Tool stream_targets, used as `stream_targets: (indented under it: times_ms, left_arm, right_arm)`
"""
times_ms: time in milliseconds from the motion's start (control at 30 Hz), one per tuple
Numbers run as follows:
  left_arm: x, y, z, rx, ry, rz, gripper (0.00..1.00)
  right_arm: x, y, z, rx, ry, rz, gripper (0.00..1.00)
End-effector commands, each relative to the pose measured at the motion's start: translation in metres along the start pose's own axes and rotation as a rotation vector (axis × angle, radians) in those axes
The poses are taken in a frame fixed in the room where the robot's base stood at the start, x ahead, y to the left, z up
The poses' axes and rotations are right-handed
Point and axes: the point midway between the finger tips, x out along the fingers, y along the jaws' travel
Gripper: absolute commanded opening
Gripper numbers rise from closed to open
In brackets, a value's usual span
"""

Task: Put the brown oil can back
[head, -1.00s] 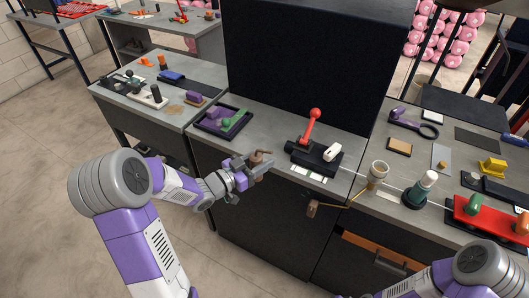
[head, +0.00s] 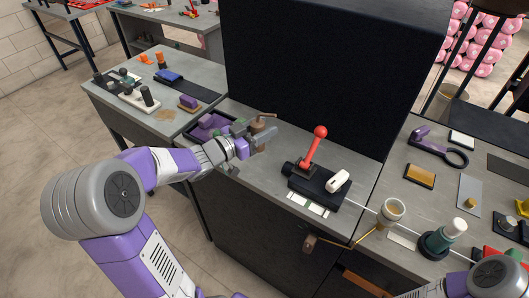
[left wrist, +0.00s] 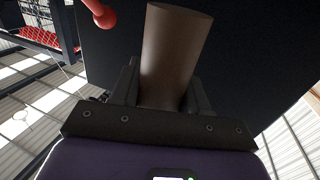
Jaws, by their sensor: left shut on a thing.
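The brown oil can (head: 260,137) is held in my left gripper (head: 262,136), above the grey bench near the dark tray. In the left wrist view the can (left wrist: 175,55) is a brown cylinder between the two dark fingers (left wrist: 165,95), which are shut on it. I cannot tell whether its base touches the bench. My right arm's rounded link shows at the lower right of the head view; its gripper is out of view.
A dark tray (head: 190,132) with purple items lies just left of my left gripper. A black device with a red-knobbed lever (head: 316,147) stands to the right. A tall black panel (head: 320,75) rises behind. Bare bench lies between the can and the lever device.

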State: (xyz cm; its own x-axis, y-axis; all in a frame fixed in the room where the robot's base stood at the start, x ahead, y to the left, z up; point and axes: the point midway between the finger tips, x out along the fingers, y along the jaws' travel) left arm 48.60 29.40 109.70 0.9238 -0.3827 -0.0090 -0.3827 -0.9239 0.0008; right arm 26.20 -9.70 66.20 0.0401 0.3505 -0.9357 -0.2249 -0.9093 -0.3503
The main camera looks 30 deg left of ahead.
Motion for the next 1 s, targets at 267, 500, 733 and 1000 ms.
stream_targets:
  times_ms: [267,500,733,1000]
  left_arm:
    - [0.000,0.000,0.041,-0.001,0.002,0.001,0.09]
    - [0.001,0.000,0.070,-0.002,0.001,-0.001,0.09]
    - [0.001,0.000,0.077,0.002,0.003,0.000,0.09]
    - [0.001,0.000,0.081,0.001,0.001,0.000,0.49]
  right_arm:
    - [0.015,0.006,0.000,0.001,-0.001,0.000,0.43]
    - [0.026,0.010,-0.001,0.001,-0.001,0.000,0.43]
    - [0.027,0.010,-0.001,0.000,-0.001,0.000,0.43]
    - [0.030,0.011,-0.001,0.000,-0.001,0.000,0.43]
